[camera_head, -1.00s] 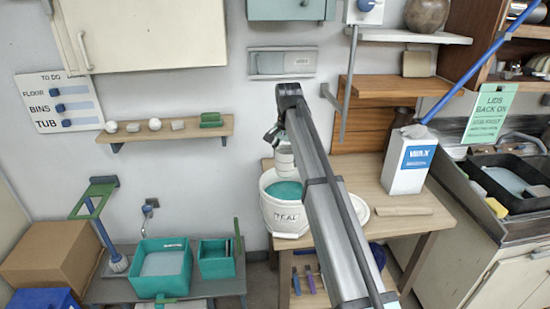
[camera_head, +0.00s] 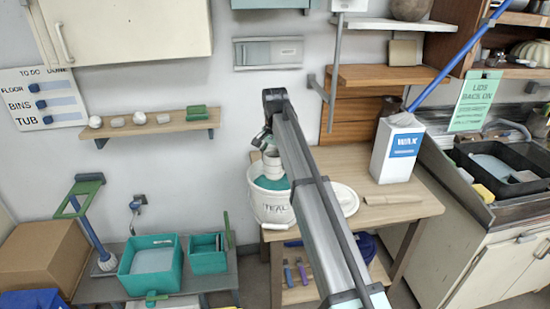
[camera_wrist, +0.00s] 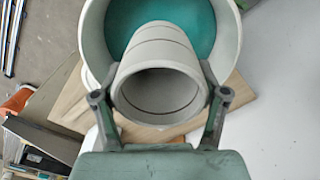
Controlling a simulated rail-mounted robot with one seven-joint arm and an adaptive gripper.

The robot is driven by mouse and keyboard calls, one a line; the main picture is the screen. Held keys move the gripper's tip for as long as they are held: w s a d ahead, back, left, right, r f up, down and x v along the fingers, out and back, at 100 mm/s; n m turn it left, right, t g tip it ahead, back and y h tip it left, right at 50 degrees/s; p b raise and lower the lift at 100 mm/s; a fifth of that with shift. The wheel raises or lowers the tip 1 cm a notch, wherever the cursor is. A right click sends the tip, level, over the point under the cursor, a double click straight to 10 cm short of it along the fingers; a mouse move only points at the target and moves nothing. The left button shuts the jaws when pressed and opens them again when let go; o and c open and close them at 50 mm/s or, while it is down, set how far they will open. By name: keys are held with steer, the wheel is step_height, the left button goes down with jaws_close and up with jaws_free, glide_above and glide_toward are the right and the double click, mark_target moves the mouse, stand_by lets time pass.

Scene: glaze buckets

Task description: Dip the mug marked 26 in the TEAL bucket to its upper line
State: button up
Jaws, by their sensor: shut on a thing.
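A pale grey mug (camera_wrist: 155,45) is held in my gripper (camera_wrist: 160,96), one finger on each side. Its open end faces the wrist camera, and thin dark lines ring its outside. No number shows on it. The white bucket labelled TEAL (camera_head: 272,212) stands at the left end of the wooden table, open, with teal glaze (camera_wrist: 205,25) inside. In the head view the mug (camera_head: 272,163) is at the bucket's mouth, its lower end over the glaze and inside the rim's outline. I cannot tell whether it touches the glaze. My arm hides part of the bucket's right side.
A white lid (camera_head: 343,198) and a flat wooden piece (camera_head: 392,199) lie right of the bucket on the table (camera_head: 420,205). A white WAX container (camera_head: 396,150) stands behind them. Teal tubs (camera_head: 152,262) sit on a low bench at left. A wall shelf (camera_head: 150,127) holds small pieces.

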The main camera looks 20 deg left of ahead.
steer(key=shift+f+b, duration=0.6)
steer(key=shift+f, duration=2.1)
steer(key=shift+f, duration=0.1)
step_height(320, 180, down, 8)
steer(key=b, duration=0.2)
steer(key=shift+r, duration=0.2)
stand_by(1.3)
steer(key=shift+r+p, duration=2.2)
steer(key=shift+r, duration=2.1)
